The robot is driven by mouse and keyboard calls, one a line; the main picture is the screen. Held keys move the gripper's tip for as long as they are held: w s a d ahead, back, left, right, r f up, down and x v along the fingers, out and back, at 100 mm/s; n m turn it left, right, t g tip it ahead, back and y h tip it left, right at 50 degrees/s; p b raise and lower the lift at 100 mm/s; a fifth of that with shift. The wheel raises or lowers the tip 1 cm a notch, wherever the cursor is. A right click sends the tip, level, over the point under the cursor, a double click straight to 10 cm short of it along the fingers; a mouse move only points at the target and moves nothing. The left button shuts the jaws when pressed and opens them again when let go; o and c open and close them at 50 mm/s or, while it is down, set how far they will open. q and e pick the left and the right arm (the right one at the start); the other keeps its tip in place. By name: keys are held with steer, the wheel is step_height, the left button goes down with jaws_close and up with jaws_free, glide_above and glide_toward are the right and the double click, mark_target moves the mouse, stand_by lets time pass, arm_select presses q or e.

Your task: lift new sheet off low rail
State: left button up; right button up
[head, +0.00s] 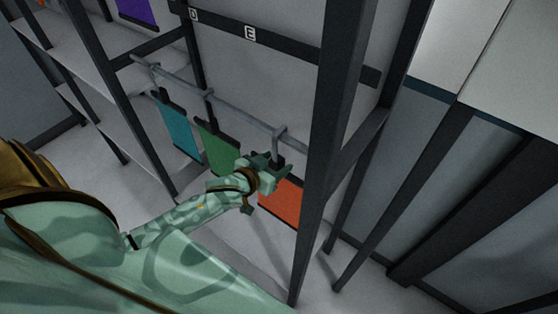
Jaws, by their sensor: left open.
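A low grey rail (233,114) runs across a dark frame, and three sheets hang below it. The teal sheet (177,130) is at the left, the green sheet (217,150) is in the middle and the orange sheet (282,203) is at the right. My left gripper (279,167) is open at the top of the orange sheet, just below the rail's right hook. It hides part of that sheet's upper edge and overlaps the green sheet's lower right edge in the picture. I cannot tell whether it touches the orange sheet. My right gripper is out of view.
A thick dark post (331,130) stands just right of the orange sheet. A dark upper bar (285,48) carries the labels D and E. A purple sheet (138,12) hangs at the top left. Grey shelves (75,62) stand at the left.

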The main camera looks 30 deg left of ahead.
arm_select(q)
steer(key=shift+x, duration=1.2)
steer(key=c, duration=1.2)
steer(key=shift+r+p, duration=1.2)
steer(key=shift+p, duration=0.1)
steer(key=shift+f, duration=0.1)
